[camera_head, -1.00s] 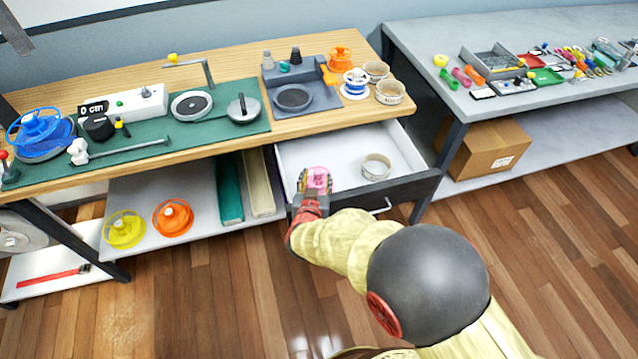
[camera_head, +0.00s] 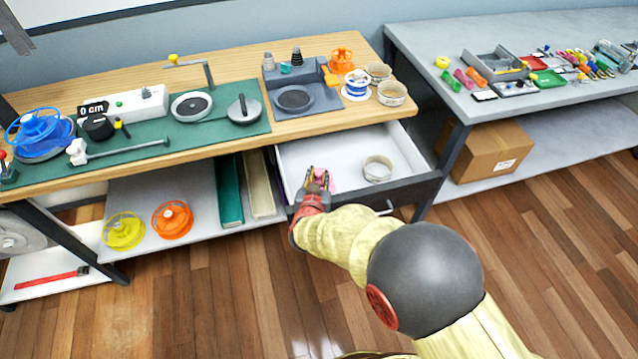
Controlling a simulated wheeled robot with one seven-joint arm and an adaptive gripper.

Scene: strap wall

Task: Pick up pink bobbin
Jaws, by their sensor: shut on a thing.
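The pink bobbin (camera_head: 320,175) shows as a small patch of pink at the front left of the open white drawer (camera_head: 338,150). My gripper (camera_head: 317,177) is over that part of the drawer, with its fingers shut on the pink bobbin. The fingers and wrist hide most of the bobbin. I cannot tell whether the bobbin touches the drawer floor.
A cream ring (camera_head: 378,168) lies in the drawer to the right. The wooden tabletop (camera_head: 240,147) overhangs the drawer's back. Yellow (camera_head: 124,231) and orange (camera_head: 172,219) bobbins sit on the lower shelf at left. A cardboard box (camera_head: 488,152) is on the right shelf.

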